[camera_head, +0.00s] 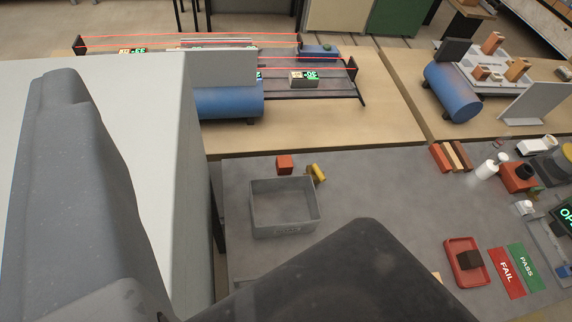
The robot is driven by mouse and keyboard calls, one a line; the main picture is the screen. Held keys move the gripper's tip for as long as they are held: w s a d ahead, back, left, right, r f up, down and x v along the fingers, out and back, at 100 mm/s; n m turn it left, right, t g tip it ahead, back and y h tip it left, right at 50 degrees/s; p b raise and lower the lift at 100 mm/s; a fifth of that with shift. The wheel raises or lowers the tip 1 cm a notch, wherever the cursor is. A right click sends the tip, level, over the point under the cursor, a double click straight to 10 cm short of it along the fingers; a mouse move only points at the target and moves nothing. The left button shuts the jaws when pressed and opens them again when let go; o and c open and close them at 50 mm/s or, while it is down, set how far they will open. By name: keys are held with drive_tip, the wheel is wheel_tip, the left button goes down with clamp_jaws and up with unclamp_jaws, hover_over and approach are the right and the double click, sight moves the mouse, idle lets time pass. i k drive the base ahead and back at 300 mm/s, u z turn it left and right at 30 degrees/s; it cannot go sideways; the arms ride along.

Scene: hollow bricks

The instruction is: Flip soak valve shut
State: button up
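I cannot make out a soak valve for certain in this view. Two blue cylinders lie on the benches, one at the back left (228,102) and one at the back right (453,92). No valve handle can be told on either. Large grey and dark parts of my own arm or gripper fill the left and bottom foreground. My fingertips cannot be picked out clearly, and I see nothing held.
A pale grey box-like block (150,110) stands close on the left.

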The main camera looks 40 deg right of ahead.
sight(316, 170)
drive_tip(key=u, duration=0.05)
drive_tip(key=k, duration=1)
drive_tip(key=z, duration=0.85)
drive_tip(key=i, duration=1)
drive_tip(key=u, duration=0.05)
